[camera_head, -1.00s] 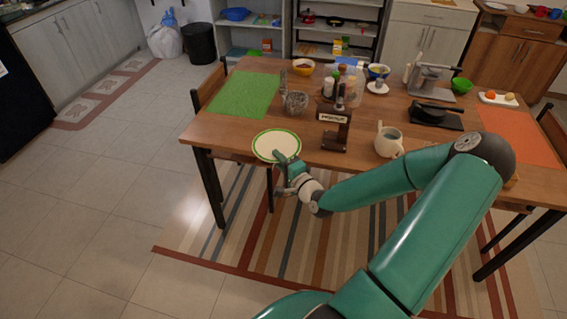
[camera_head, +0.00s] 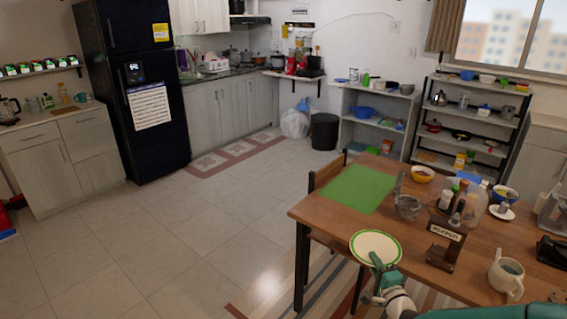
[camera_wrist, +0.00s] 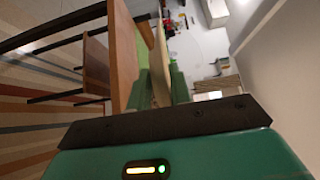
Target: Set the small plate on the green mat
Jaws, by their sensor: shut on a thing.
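The small plate (camera_head: 376,246) is cream with a green rim. My gripper (camera_head: 378,268) is shut on its near edge and holds it by the table's front edge, right of the front left corner. In the wrist view the plate (camera_wrist: 161,62) shows nearly edge-on between the fingers, beside the tabletop edge. Whether it touches the table I cannot tell. The green mat (camera_head: 358,188) lies flat and bare on the table's left end, beyond the plate.
The wooden table (camera_head: 330,222) has a glass bowl (camera_head: 407,207) right of the mat. A chair (camera_head: 328,172) is behind the table's left end.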

